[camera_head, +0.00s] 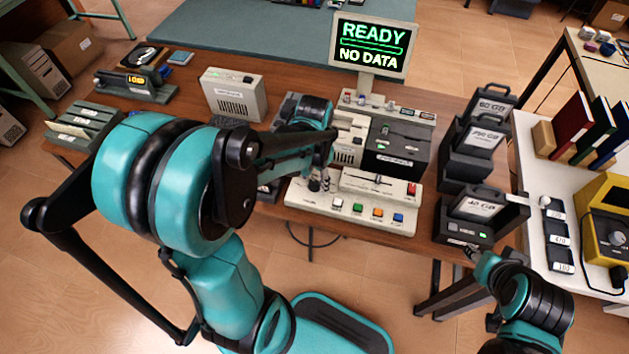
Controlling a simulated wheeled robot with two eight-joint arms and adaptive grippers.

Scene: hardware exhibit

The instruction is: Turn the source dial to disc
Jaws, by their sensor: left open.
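The console panel (350,218) is a cream box on the wooden table, with a row of coloured buttons and a slider. Small dark knobs (314,184) show at its left end; I cannot read labels or tell which is the source dial. My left gripper (322,172) points down right at these knobs, open, and partly hides them; contact cannot be told. A monitor (372,45) behind reads "READY" and "NO DATA". My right gripper (474,252) is at the lower right, near the front of the 40 GB cartridge's dock; its fingers are too small to judge.
A dark drive unit (396,150) stands behind the console. Black cartridges marked in GB, including the 40 GB one (478,208), stand to the right. A cream speaker box (234,95) is at left. A white side table (535,185) holds books and a yellow meter (605,225).

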